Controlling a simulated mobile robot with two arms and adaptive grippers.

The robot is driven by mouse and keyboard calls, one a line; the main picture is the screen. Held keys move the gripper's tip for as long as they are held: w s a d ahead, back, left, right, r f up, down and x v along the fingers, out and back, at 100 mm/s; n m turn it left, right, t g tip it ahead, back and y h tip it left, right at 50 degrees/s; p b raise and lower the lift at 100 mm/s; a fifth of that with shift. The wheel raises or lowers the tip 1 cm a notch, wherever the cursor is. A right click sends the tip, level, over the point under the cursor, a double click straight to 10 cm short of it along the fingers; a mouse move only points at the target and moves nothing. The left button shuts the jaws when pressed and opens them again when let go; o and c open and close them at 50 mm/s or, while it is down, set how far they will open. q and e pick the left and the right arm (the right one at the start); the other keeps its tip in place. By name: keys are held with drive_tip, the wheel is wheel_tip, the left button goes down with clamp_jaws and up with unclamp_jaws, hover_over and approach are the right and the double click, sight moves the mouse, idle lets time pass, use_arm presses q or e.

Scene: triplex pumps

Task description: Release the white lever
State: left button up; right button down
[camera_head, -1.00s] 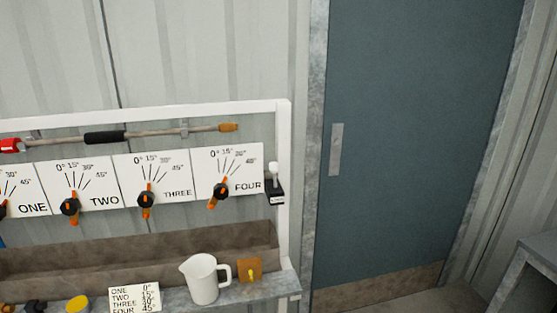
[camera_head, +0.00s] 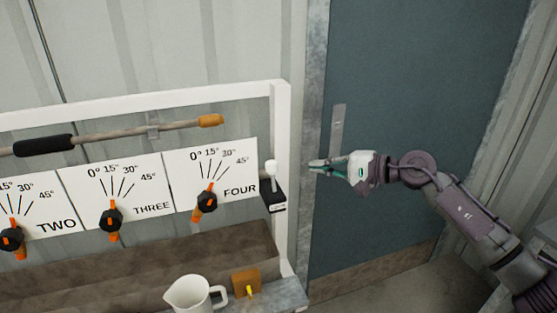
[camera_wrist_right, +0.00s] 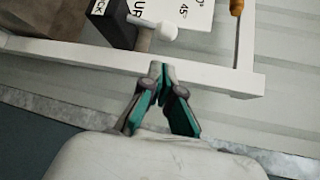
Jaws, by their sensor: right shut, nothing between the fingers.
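The white lever (camera_head: 271,168) stands upright on a small black box (camera_head: 275,198) at the right post of the white frame, beside the FOUR panel. In the right wrist view the white lever (camera_wrist_right: 160,29) projects from the black box (camera_wrist_right: 110,20) beyond the frame bar. My right gripper (camera_head: 314,165) is to the right of the lever, apart from it, in front of the door's edge. In the right wrist view its fingertips (camera_wrist_right: 160,70) are together and empty, close to the white bar. My left gripper is not in view.
The white frame (camera_head: 283,225) stands between the lever's front side and my gripper in the wrist view. Panels with orange-black knobs (camera_head: 206,200) are to the left. A white jug (camera_head: 192,294) stands on the shelf below. A blue-grey door (camera_head: 420,90) is behind my arm.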

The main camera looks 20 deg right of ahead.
sight(273, 177)
drive_tip(key=p+x, duration=0.4)
drive_tip(key=x, duration=0.5)
drive_tip(key=shift+r, duration=0.15)
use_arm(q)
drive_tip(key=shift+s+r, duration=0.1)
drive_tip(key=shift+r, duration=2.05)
use_arm(e)
drive_tip(key=shift+w+a+f, duration=0.25)
drive_tip(key=shift+w+a, duration=0.1)
drive_tip(key=shift+a, duration=0.05)
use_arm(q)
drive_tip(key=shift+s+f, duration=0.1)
